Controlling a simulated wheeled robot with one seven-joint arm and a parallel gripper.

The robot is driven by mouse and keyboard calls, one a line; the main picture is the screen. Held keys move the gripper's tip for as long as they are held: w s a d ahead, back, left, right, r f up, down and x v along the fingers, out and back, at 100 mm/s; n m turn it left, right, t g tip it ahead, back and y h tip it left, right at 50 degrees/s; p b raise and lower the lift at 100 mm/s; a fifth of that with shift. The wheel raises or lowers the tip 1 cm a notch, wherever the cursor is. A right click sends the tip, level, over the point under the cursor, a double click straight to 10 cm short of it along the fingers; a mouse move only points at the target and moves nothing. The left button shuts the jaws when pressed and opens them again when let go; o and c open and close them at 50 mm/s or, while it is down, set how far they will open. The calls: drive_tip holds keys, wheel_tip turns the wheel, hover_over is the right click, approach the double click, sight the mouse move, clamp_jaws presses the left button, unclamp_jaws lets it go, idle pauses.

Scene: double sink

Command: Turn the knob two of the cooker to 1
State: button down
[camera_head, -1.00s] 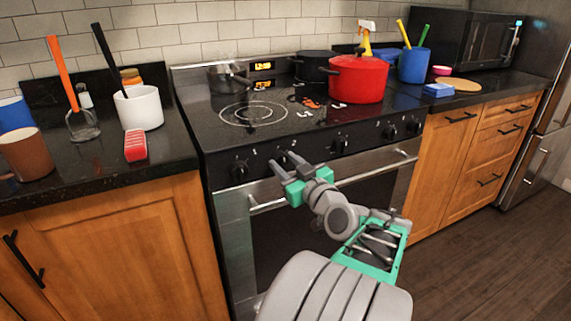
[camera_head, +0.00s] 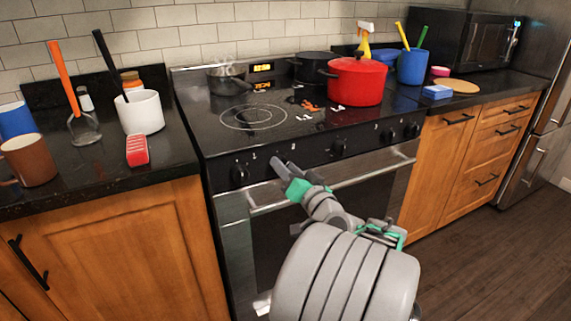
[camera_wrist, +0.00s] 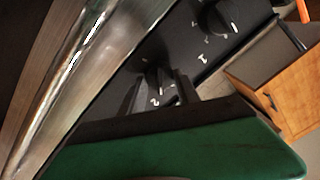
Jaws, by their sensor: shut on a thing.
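The cooker (camera_head: 300,125) stands between two counters, with a row of black knobs on its front panel. My gripper (camera_head: 281,164) is at the panel's left part, over the second knob from the left, which it mostly hides in the head view. In the wrist view, my gripper (camera_wrist: 160,83) has one finger on each side of the black knob (camera_wrist: 153,75) and is shut on it. White digits are printed beside this knob; a 2 is readable, but the knob's exact setting is unclear.
The leftmost knob (camera_head: 240,173) is close by my gripper; a neighbouring knob (camera_wrist: 220,17) shows in the wrist view. The oven handle (camera_head: 360,177) runs below the panel. A red pot (camera_head: 357,82) stands on the hob.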

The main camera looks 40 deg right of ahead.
drive_tip(key=shift+m+p, duration=0.7)
drive_tip(key=shift+m, duration=0.9)
drive_tip(key=shift+f, duration=0.1)
drive_tip(key=c, duration=0.9)
unclamp_jaws()
drive_tip(key=v, duration=0.8)
drive_tip(key=shift+w, duration=0.1)
